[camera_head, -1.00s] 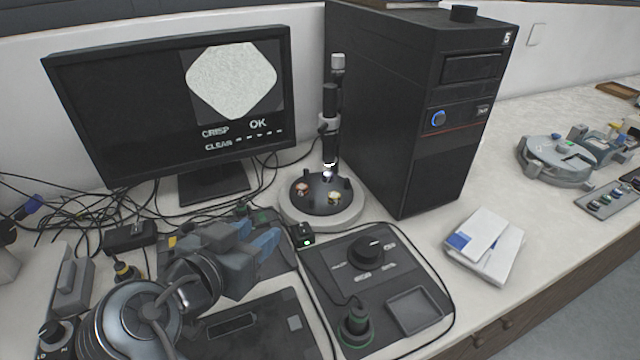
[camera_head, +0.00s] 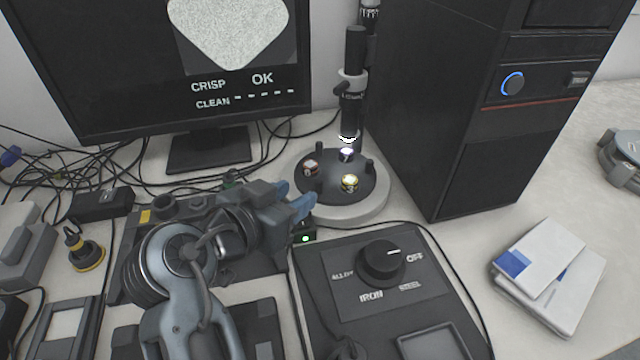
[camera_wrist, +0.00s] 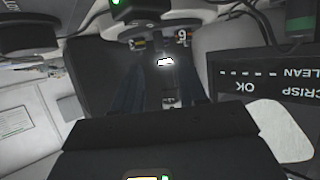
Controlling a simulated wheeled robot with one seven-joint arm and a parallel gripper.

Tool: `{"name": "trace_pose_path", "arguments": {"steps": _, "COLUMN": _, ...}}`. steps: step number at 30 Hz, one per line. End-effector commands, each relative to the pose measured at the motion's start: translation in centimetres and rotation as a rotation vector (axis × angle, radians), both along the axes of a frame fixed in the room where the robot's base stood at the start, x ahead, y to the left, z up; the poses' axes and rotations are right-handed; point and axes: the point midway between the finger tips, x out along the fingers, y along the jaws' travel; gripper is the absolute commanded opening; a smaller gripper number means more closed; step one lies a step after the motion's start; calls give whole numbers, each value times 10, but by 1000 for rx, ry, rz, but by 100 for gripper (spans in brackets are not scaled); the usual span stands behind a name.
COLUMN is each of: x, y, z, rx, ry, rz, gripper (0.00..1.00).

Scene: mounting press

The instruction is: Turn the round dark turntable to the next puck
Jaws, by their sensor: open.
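The round dark turntable (camera_head: 328,192) sits on a pale round base (camera_head: 368,213) under the upright microscope tube (camera_head: 352,100). Several small pucks are on it: a reddish one (camera_head: 310,167) at left, a yellow one (camera_head: 349,183) at front, and one lit under the tube (camera_head: 346,155). Short dark pegs stand up from the disc. My gripper (camera_head: 293,196) is open and empty, its blue fingertips near the base's left front edge. I cannot tell whether they touch it. In the wrist view, pucks show upside down beyond the dark fingers, with a bright light (camera_wrist: 165,62).
The monitor (camera_head: 150,70) behind reads CRISP, OK and CLEAN. A black tower (camera_head: 470,100) stands close right of the turntable. A control panel with a knob (camera_head: 381,262) lies in front. Cables run at left; white boxes (camera_head: 550,270) lie at right.

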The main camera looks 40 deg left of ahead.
Motion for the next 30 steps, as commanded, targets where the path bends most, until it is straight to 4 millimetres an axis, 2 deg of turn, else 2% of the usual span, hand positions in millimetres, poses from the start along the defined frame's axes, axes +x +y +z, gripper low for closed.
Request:
{"name": "trace_pose_path", "arguments": {"steps": 15, "x": 62, "y": 5, "z": -25, "rx": 0, "ry": 1, "rz": -1, "gripper": 42}}
{"name": "trace_pose_path", "arguments": {"steps": 26, "x": 69, "y": 6, "z": -28, "rx": 0, "ry": 0, "rz": 0, "gripper": 42}}
{"name": "trace_pose_path", "arguments": {"steps": 30, "x": 69, "y": 6, "z": -28, "rx": 0, "ry": 1, "rz": 0, "gripper": 32}}
